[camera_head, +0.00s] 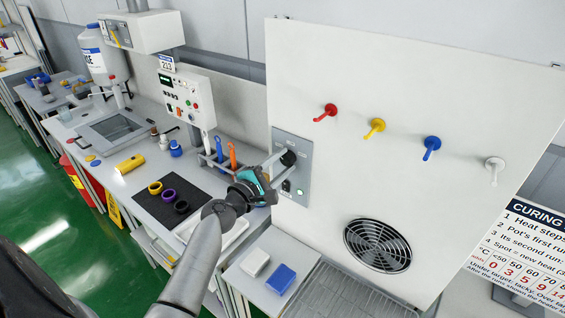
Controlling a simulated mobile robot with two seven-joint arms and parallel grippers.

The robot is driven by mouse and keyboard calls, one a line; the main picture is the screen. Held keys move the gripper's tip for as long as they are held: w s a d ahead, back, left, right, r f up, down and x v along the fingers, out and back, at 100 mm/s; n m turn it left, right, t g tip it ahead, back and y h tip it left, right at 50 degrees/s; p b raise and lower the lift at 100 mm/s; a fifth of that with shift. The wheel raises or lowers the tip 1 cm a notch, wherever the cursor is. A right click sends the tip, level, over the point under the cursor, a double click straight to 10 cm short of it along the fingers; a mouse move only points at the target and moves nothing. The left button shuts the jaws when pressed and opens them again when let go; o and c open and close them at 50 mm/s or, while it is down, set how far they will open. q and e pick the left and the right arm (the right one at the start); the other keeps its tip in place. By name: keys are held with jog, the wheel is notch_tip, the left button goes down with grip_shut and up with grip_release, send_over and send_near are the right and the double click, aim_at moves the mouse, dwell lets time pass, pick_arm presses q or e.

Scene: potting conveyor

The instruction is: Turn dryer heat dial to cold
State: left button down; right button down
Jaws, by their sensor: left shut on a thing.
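The dryer is the big white panel (340,80) in the middle and right. A grey control plate (304,150) is set in its left side, with a black heat dial (288,158) near the middle and a small green light (299,191) lower down. My left gripper (281,168) reaches the plate from the left and is shut on the dial. The fingers and wrist hide part of the dial and plate, so I cannot read its setting. My right gripper is not in view.
Red (328,111), yellow (376,127), blue (432,145) and white (494,167) pegs stick out of the panel above a round fan grille (377,245). A white block (255,263) and a blue block (281,278) lie below. A black mat (156,207) with rings lies left.

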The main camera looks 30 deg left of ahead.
pick_arm(q)
jog(key=shift+c, duration=1.9)
grip_release()
jog(key=s+a+b, duration=0.1)
jog(key=s+b, duration=0.2)
jog(key=s, duration=1.2)
jog(key=shift+s, duration=0.15)
